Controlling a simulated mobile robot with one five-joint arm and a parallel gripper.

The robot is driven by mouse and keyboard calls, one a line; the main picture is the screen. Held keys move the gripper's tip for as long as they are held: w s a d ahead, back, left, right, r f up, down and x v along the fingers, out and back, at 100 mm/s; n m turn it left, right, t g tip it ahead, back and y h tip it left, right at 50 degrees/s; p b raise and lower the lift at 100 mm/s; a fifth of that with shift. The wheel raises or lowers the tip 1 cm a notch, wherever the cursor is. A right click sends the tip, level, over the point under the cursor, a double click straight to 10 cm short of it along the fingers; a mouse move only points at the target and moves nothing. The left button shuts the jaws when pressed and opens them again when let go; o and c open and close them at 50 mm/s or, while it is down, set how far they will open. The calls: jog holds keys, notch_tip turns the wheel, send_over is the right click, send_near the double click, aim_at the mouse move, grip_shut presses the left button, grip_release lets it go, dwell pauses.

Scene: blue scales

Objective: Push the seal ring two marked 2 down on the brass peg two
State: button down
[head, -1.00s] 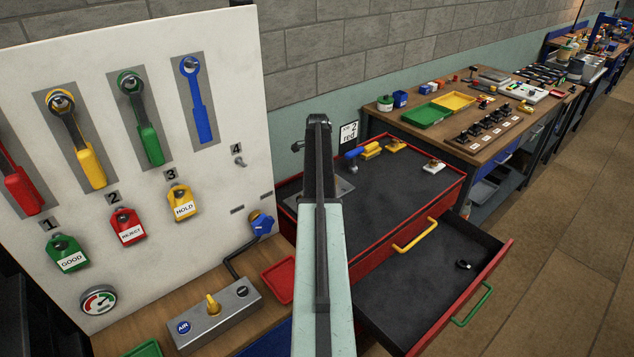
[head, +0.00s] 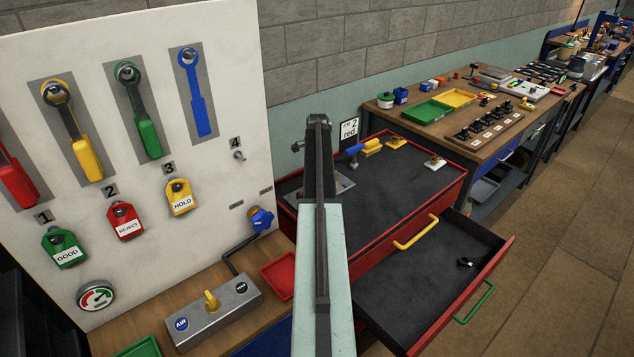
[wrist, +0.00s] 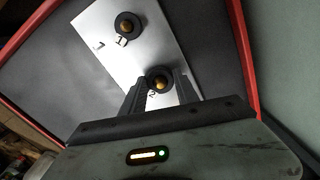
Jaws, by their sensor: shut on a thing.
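In the wrist view a bright metal plate (wrist: 105,22) carries two brass pegs, each with a black ring around it. Seal ring two (wrist: 148,76) sits around brass peg two (wrist: 160,84), near the mark 2. My gripper (wrist: 160,88) is shut on this ring, with a finger on each side of it. The other ring (wrist: 128,18) sits around its peg (wrist: 125,27) near the mark 1. How far down ring two sits is hard to tell. In the head view my arm hides the gripper and most of the plate (head: 345,184).
The plate lies on a dark cabinet top (head: 405,185) with a red rim. An open drawer (head: 415,290) below holds a small black piece (head: 466,262). A white panel (head: 215,25) stands at left.

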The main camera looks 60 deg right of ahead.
jog(key=shift+f, duration=0.3)
jog(key=c, duration=0.8)
grip_release()
jog(key=shift+c, duration=0.2)
notch_tip(320, 180, up, 8)
jog(key=p, duration=0.7)
jog(key=shift+r+p, duration=0.1)
jog(key=shift+p, duration=0.25)
jog(key=shift+a+f, duration=0.1)
jog(key=shift+f, duration=0.15)
